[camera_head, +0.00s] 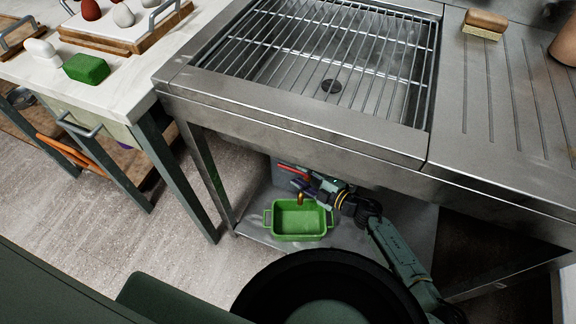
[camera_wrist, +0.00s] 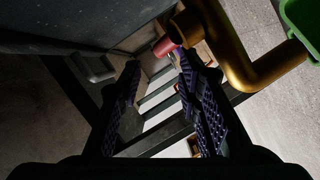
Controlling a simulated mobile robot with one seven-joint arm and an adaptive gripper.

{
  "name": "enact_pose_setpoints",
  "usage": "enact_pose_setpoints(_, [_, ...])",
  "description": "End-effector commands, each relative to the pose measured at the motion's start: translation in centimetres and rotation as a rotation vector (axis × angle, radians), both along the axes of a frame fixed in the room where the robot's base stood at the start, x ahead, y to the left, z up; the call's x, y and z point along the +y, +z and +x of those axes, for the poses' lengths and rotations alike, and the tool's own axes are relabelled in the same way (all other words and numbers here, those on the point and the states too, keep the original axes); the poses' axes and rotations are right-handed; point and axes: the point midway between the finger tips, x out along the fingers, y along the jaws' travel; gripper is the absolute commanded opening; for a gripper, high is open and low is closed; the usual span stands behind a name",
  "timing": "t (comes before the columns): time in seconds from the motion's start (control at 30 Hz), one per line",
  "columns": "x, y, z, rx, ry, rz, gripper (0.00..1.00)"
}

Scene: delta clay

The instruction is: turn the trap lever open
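The trap lever (camera_head: 293,169) is a red bar under the sink, beside a grey box-like trap body. In the wrist view the red lever end (camera_wrist: 165,46) shows just beyond the fingertips, closer to the right finger; I cannot tell whether they touch. A brass bent spout (camera_wrist: 245,65) passes right of the fingers, and its end (camera_head: 300,197) shows above the green tray in the head view. My gripper (camera_head: 303,184) is under the sink by the lever. In the wrist view my gripper (camera_wrist: 158,62) has its purple padded fingers apart, with nothing between the pads.
A green handled tray (camera_head: 268,219) stands on the lower shelf (camera_head: 345,240) beneath the spout. The steel sink front (camera_head: 300,133) overhangs my arm. A table leg (camera_head: 190,180) stands to the left.

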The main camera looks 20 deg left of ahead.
Motion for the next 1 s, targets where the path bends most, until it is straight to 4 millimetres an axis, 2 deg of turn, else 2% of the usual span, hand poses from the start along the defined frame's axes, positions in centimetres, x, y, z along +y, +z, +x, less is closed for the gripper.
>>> enact_pose_setpoints(0.03, [1.2, -0.2, 0.3, 0.001, 0.003, 0.001, 0.31])
enact_pose_setpoints(0.2, [4.0, -0.9, 1.4, 0.003, -0.001, 0.003, 0.31])
enact_pose_setpoints(0.4, [6.0, -1.4, 2.2, 0.003, 0.000, 0.002, 0.31])
enact_pose_setpoints(0.77, [6.4, -1.5, 2.4, 0.002, -0.002, 0.001, 0.31])
enact_pose_setpoints(1.0, [6.4, -1.5, 2.4, 0.002, -0.002, 0.001, 0.16])
